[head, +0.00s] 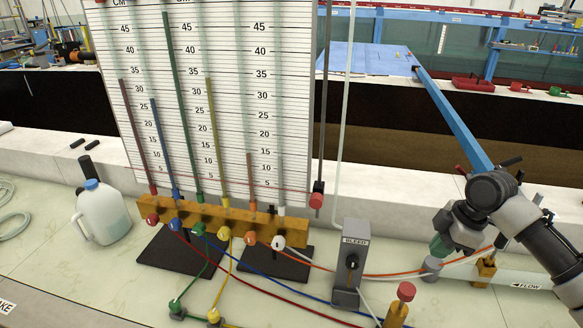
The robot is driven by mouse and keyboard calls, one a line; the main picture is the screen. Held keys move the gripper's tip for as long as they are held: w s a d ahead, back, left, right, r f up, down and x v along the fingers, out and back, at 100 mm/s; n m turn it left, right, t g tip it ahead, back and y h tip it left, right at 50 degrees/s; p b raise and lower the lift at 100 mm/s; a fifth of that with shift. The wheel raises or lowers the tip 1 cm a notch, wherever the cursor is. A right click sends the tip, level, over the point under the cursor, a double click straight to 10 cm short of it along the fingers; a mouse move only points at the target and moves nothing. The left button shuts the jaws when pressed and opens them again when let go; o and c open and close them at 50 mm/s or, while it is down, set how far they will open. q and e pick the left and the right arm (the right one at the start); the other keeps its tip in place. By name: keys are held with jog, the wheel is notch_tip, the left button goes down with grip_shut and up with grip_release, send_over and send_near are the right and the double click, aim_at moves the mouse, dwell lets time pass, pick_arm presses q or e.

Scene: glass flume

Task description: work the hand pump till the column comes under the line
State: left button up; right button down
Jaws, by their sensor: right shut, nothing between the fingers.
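The manometer board (285,90) stands upright with coloured columns. The green column (180,110) is the tallest, rising above 45. The dark red (137,135), blue (163,145) and yellow (214,140) columns are lower, and the orange column (251,180) is short. A thin red line crosses the board low down, to a red slider (317,200); all these columns rise above it. A brass fitting with a red knob (405,291), which looks like the hand pump, is at the bottom edge, partly cut off. My right gripper (441,244) is shut and empty, up and right of that knob.
A grey BLEED box (350,265) with a black knob stands left of the red knob. Coloured hoses run over the bench from the brass manifold (215,220). A white jug (102,212) stands at left. Fittings and a FLOW label (526,286) lie near my right arm.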

aim_at(406, 289)
jog(key=shift+r, duration=0.7)
jog(key=shift+f, duration=0.15)
jog(key=p+x, duration=0.1)
jog(key=x, duration=0.3)
jog(key=p+x, duration=0.2)
jog(key=x, duration=0.2)
jog(key=p+x, duration=0.1)
jog(key=x, duration=0.3)
jog(key=shift+s+d+f+p, duration=0.1)
jog(key=shift+d+f+p, duration=0.1)
jog(key=shift+f+p, duration=0.15)
jog(key=shift+f, duration=0.6)
